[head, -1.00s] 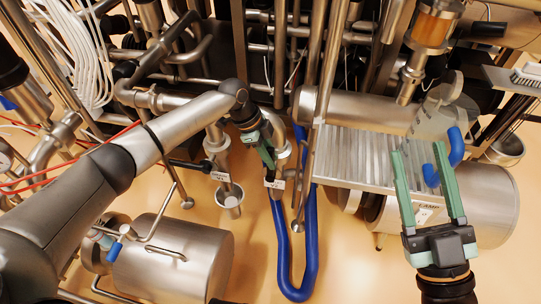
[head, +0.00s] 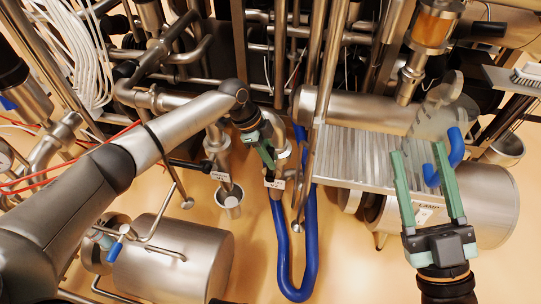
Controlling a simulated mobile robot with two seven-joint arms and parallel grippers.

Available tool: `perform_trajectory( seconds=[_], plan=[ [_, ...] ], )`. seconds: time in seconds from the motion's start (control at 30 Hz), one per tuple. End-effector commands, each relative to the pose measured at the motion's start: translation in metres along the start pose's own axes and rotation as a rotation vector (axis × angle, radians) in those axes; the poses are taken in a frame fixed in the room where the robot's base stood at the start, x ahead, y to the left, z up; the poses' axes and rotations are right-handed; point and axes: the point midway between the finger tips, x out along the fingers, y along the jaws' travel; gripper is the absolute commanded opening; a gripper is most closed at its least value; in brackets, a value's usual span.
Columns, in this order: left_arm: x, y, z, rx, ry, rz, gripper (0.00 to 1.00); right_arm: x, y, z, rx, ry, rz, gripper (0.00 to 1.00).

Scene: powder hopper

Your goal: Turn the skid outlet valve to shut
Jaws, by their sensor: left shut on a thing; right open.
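My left gripper (head: 266,157) reaches in from the left and is shut at the pipe valve (head: 283,158) above the blue hose. Its green fingers cover the handle, so the handle's angle is hidden. A small white tag (head: 274,184) hangs just below the fingers; its print is too small to read. My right gripper (head: 420,148) is open and empty, with its two green fingers spread over the right end of the ribbed metal platform.
A second tagged outlet with a black handle (head: 188,165) stands just left of my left gripper. A ribbed platform (head: 355,160), steel tanks (head: 180,262) and dense pipes crowd the area. Bare floor shows at the lower middle.

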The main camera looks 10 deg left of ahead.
Motion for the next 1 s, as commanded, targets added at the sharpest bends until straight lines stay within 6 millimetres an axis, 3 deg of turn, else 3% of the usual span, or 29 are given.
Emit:
perform_trajectory(
  seconds=[0.13, 0.4, 0.63, 0.73, 1.0],
  plan=[
    [0.0, 0.001, -0.003, -0.001, -0.016, 0.003, 0.0, 0.001, 0.001, 0.005, 0.01, -0.031, 0.003, 0.56],
    [0.004, 0.001, -0.013, 0.001, -0.123, 0.007, 0.0, -0.023, -0.01, 0.083, 0.105, -0.364, 0.013, 0.56],
    [0.014, 0.002, -0.027, 0.004, -0.286, 0.008, 0.0, -0.055, -0.024, 0.134, 0.177, -0.605, 0.01, 0.56],
    [0.021, 0.001, -0.031, 0.003, -0.366, 0.006, 0.0, -0.054, -0.024, 0.134, 0.175, -0.596, 0.01, 0.56],
    [0.029, 0.001, -0.037, 0.001, -0.489, 0.004, 0.0, -0.029, -0.013, 0.096, 0.117, -0.407, 0.011, 0.56]
  ],
)
